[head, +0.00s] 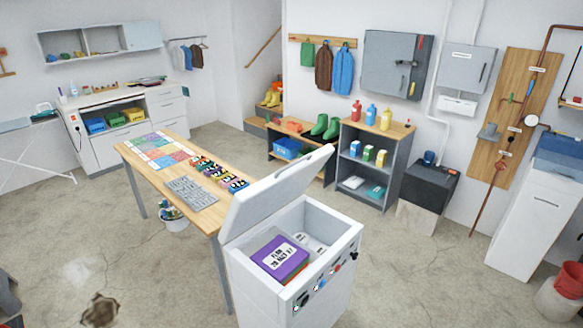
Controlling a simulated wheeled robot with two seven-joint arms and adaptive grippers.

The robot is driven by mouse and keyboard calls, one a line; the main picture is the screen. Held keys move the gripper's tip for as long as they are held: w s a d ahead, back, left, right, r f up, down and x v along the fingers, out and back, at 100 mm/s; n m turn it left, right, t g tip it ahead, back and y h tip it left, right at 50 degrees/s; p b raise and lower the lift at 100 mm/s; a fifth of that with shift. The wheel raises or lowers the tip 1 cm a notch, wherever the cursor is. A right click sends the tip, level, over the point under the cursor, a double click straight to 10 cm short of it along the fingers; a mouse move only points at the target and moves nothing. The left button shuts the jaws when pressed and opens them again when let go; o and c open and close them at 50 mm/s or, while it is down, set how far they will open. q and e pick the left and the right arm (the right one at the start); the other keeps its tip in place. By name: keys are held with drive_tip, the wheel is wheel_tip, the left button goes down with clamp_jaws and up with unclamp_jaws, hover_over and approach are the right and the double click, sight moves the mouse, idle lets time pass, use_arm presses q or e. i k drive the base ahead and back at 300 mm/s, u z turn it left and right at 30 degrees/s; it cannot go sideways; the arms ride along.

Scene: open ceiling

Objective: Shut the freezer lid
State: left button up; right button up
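The white chest freezer (258,296) stands in the lower middle of the head view, beside the near end of a long wooden table. Its lid (282,190) is hinged on the left side and stands open, raised steeply and tilted to the right. Inside the freezer, a purple box (279,257) with a white label lies near the front, and pale packages (310,243) lie behind it. Small dark and coloured items (319,285) are on the freezer's right outer wall. Neither of my grippers is in view.
The wooden table (148,172) holds a coloured chart, small boxes and a grey rack. A bucket (174,218) stands under it. A grey shelf (369,160) and a dark box on a stand (430,184) are behind. Concrete floor (420,280) is clear right of the freezer.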

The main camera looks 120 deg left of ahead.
sight(250, 205)
drive_tip(key=u, duration=3.85)
drive_tip(key=i, duration=0.25)
